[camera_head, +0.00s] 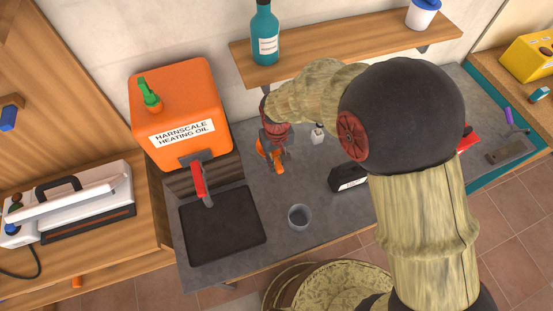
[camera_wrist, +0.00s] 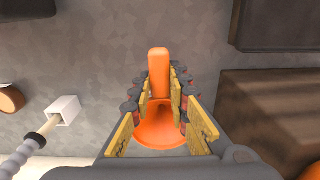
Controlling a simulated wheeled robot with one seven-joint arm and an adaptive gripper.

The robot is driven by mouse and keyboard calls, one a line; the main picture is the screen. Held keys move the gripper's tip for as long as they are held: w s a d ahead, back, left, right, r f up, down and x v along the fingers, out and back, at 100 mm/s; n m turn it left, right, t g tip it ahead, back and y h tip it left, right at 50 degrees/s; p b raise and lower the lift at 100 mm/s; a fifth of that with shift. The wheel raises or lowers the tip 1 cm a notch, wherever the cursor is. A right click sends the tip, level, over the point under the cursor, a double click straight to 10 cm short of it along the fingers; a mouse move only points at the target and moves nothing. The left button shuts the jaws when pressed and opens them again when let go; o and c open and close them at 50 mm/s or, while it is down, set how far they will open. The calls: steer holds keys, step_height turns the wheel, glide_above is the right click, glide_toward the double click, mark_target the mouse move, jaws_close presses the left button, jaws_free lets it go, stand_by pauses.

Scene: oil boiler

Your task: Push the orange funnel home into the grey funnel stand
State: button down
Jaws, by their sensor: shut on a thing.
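My gripper (camera_head: 273,150) is shut on the orange funnel (camera_head: 279,167), above the grey counter beside the oil tank. In the wrist view, the funnel's flared orange part (camera_wrist: 158,128) lies between and below the yellow-padded fingers (camera_wrist: 156,105), and a rounded orange bar extends from it past the fingertips. A round grey open-topped cup (camera_head: 299,217), which looks like the funnel stand, is on the counter nearer the front edge. The funnel is apart from this cup. The fingers hide part of the funnel.
The orange tank (camera_head: 182,95) with a red-handled tap (camera_head: 199,182) stands left, behind a black tray (camera_head: 222,228). A small white bottle (camera_head: 317,134) and a black labelled box (camera_head: 348,177) are right of the gripper. A wooden shelf (camera_head: 345,41) runs above. Counter around the cup is clear.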

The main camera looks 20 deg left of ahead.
steer(key=shift+f, duration=0.5)
steer(key=c, duration=1.7)
jaws_free()
steer(key=shift+o, duration=0.3)
step_height(320, 180, up, 12)
